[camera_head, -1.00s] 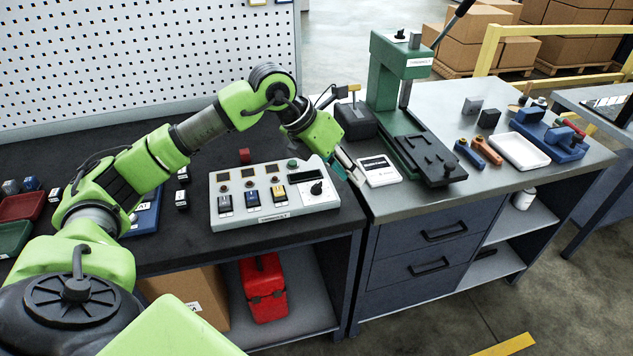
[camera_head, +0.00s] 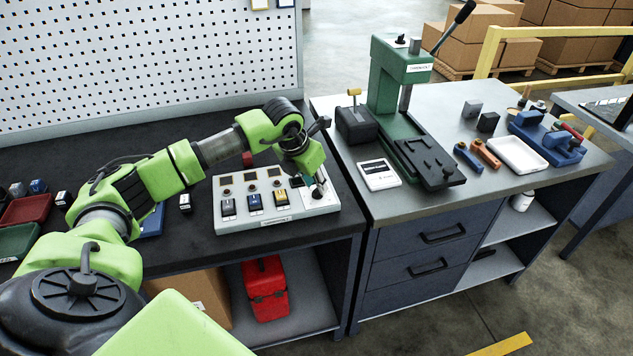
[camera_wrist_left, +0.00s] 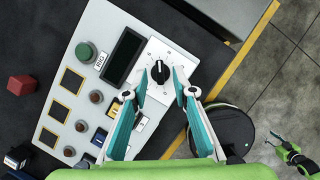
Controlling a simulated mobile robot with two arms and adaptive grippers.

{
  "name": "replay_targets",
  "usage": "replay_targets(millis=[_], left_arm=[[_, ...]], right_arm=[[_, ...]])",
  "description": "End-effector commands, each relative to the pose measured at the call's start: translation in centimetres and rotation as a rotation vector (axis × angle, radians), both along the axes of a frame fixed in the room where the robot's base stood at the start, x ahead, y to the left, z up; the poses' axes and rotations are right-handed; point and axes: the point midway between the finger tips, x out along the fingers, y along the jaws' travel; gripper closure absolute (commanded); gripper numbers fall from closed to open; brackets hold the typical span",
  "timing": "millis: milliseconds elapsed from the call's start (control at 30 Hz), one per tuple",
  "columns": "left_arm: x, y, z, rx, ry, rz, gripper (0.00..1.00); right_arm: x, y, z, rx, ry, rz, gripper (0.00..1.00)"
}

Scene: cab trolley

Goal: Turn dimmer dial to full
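The dimmer dial (camera_wrist_left: 160,71) is a black round knob on a white square plate with marks around it, in the upper middle of the left wrist view. It sits at the right end of a light grey control panel (camera_head: 231,212). My left gripper (camera_head: 319,190) is over this end of the panel and largely hides the dial in the head view. In the left wrist view its teal fingers (camera_wrist_left: 162,76) are apart, one tip on each side of the knob; I cannot tell whether they touch it. My right gripper (camera_wrist_left: 277,140) shows small over the floor, its opening unclear.
The panel also has a dark display (camera_wrist_left: 122,55), a green button (camera_wrist_left: 85,52) and several switches. A red block (camera_head: 247,158) lies behind it. A white device (camera_head: 379,173) and a green press (camera_head: 388,80) stand on the bench to the right.

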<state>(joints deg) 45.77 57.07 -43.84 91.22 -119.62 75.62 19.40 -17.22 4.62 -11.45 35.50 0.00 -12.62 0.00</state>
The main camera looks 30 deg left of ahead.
Motion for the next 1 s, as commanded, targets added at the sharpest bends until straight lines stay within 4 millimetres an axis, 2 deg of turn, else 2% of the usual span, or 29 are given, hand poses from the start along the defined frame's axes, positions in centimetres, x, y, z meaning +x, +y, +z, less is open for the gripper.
replay_targets(millis=[200,467,500,600,1000], left_arm=[[0.7,-0.1,-1.6,0.000,0.000,0.001,0.75],[0.7,-0.1,-1.8,0.000,-0.001,0.000,0.75],[0.7,-0.1,-1.8,0.000,-0.001,0.000,0.78],[0.7,-0.1,-1.8,0.000,-0.001,0.000,1.00],[0.8,0.0,-1.8,0.000,-0.002,-0.028,1.00]], right_arm=[[0.0,0.0,0.5,0.000,0.000,0.000,0.60],[0.0,0.0,0.4,0.000,0.000,0.000,0.60],[0.0,0.0,0.4,0.000,0.000,0.000,0.60],[0.0,0.0,0.4,0.000,-0.001,0.000,0.60],[0.1,0.0,0.0,0.000,-0.001,0.000,0.60]])
